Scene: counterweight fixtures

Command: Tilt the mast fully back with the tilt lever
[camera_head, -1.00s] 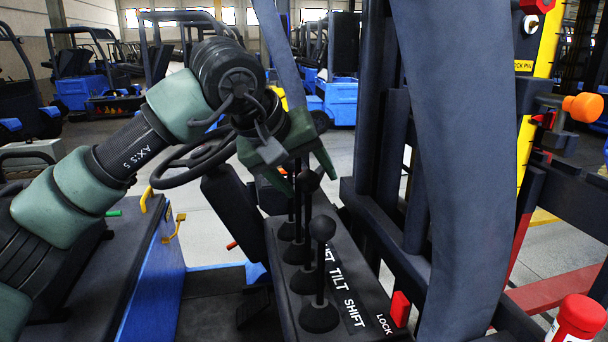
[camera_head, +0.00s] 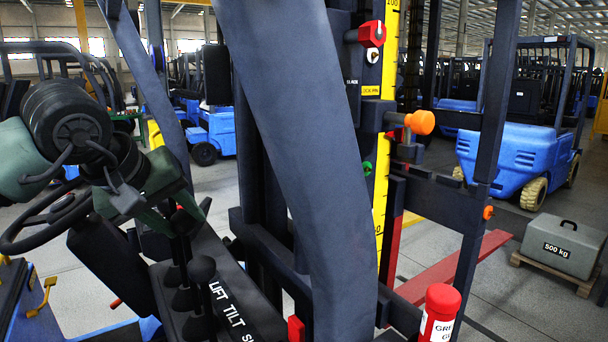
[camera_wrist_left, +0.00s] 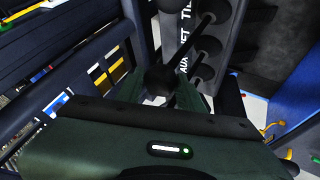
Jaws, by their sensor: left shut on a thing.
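A row of black ball-topped levers stands on the console (camera_head: 220,260), with LIFT and TILT printed beside it. My left gripper (camera_head: 172,222) is over the row, its green fingers closed around a black knob (camera_wrist_left: 160,78) in the left wrist view. That lever's rod runs toward the boot beside the cut-off TILT lettering, so it appears to be the tilt lever. The nearest lever's knob (camera_head: 202,268) stands free in front of it. The dark mast upright (camera_head: 262,170) rises beyond the console, partly hidden by a slanted pillar (camera_head: 305,150). My right gripper is not in view.
A steering wheel (camera_head: 30,238) is left of the levers. A red block (camera_head: 297,328) sits on the console's right. A yellow scale strip (camera_head: 382,190), an orange knob (camera_head: 420,122) and a red-capped container (camera_head: 440,312) are farther right. A 500 kg weight (camera_head: 562,248) rests on a pallet.

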